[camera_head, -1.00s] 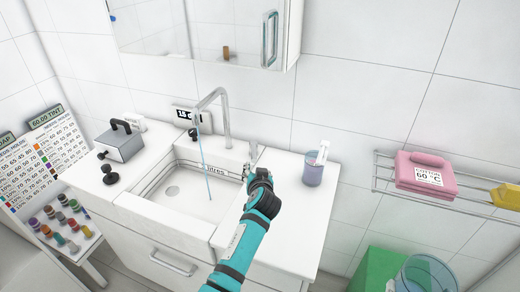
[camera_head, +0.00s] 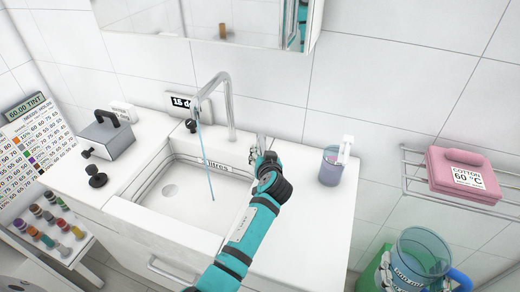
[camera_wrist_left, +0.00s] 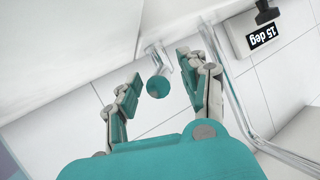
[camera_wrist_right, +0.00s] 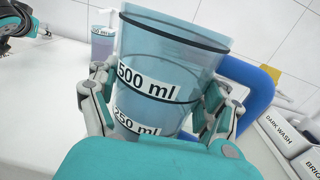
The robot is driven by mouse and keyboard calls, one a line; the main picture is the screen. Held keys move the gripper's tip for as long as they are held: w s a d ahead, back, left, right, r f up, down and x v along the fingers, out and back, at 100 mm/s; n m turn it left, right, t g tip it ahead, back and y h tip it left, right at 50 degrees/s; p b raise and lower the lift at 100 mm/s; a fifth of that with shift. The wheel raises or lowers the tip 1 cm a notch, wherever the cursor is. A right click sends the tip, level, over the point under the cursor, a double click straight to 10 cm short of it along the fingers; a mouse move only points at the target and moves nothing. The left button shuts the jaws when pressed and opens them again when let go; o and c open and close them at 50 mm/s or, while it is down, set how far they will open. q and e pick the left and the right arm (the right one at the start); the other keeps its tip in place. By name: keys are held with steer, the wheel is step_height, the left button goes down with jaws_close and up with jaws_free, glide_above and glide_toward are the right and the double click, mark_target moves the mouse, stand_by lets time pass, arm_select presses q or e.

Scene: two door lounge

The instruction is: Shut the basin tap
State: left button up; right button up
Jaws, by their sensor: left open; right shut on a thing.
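The chrome basin tap (camera_head: 228,105) arches over the white basin (camera_head: 185,190), and a thin blue stream of water (camera_head: 206,160) falls from its spout. In the left wrist view, a teal ball on a short chrome stem (camera_wrist_left: 158,86) shows between the open fingers of my left gripper (camera_wrist_left: 160,98); it looks like the tap's lever knob. In the head view my left gripper (camera_head: 262,157) is just right of the spout's foot, hiding the knob. My right gripper (camera_wrist_right: 158,105) is shut on a clear blue measuring jug (camera_wrist_right: 170,60), which also shows at lower right in the head view (camera_head: 425,252).
A purple-tinted cup (camera_head: 331,168) stands on the counter to the right of my left gripper. A grey box (camera_head: 108,138) stands on the counter at left. A pink cotton pack (camera_head: 462,175) lies on the wall rack (camera_head: 415,165). A mirror cabinet (camera_head: 270,25) hangs above.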

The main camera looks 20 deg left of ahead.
arm_select(q)
steer(key=shift+w+f, duration=0.1)
steer(key=shift+w, duration=0.05)
steer(key=shift+d, duration=0.1)
steer(key=shift+c, duration=0.3)
steer(key=shift+c, duration=1.1)
jaws_close()
